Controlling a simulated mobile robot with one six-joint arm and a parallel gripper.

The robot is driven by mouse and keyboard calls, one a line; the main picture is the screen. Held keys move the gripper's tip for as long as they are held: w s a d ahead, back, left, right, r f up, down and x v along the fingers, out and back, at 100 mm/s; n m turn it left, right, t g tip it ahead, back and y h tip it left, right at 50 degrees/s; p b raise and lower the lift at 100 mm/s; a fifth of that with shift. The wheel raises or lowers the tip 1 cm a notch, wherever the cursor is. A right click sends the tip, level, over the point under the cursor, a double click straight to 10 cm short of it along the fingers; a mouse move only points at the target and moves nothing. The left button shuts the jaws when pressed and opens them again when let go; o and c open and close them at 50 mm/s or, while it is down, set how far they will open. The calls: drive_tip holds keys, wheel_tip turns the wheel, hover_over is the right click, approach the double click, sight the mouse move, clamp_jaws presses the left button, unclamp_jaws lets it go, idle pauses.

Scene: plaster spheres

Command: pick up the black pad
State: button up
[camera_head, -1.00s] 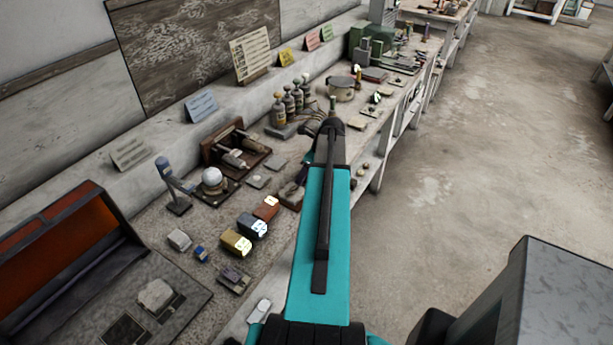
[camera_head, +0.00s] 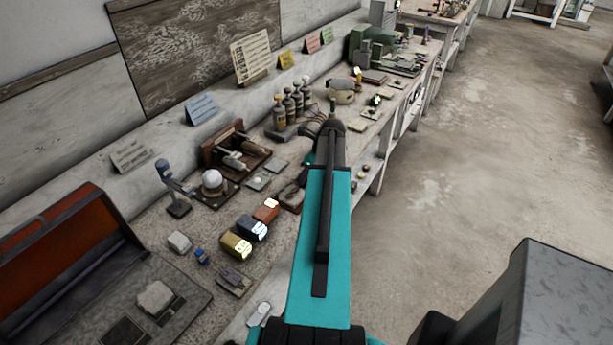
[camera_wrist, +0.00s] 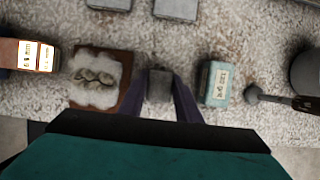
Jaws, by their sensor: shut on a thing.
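The black pad (camera_wrist: 160,86) shows in the wrist view as a small dark grey block between the two fingers. My gripper (camera_wrist: 160,76) is shut on it, with one purple finger on each side. Whether the pad touches the bench or hangs just above it cannot be told. In the head view my teal arm hides the gripper and the pad.
Left of the fingers lies a brown tray with white padding (camera_wrist: 97,72), close by. A teal labelled box (camera_wrist: 215,83) stands close on the right. An orange box (camera_wrist: 22,54) is farther left. Grey plates (camera_wrist: 175,8) lie beyond. The aisle floor (camera_head: 500,150) is clear.

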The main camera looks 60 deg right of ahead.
drive_tip(key=shift+r+b, duration=0.8)
drive_tip(key=shift+r, duration=0.55)
drive_tip(key=s+a+r+b, duration=0.1)
drive_tip(key=s+b, duration=0.3)
drive_tip(key=s, duration=1.2)
drive_tip(key=shift+r+b, duration=0.3)
drive_tip(key=shift+r, duration=0.2)
drive_tip(key=shift+a, duration=0.1)
drive_tip(key=shift+o, duration=1.4)
drive_tip(key=shift+c, duration=0.9)
drive_tip(key=shift+f+b, duration=0.55)
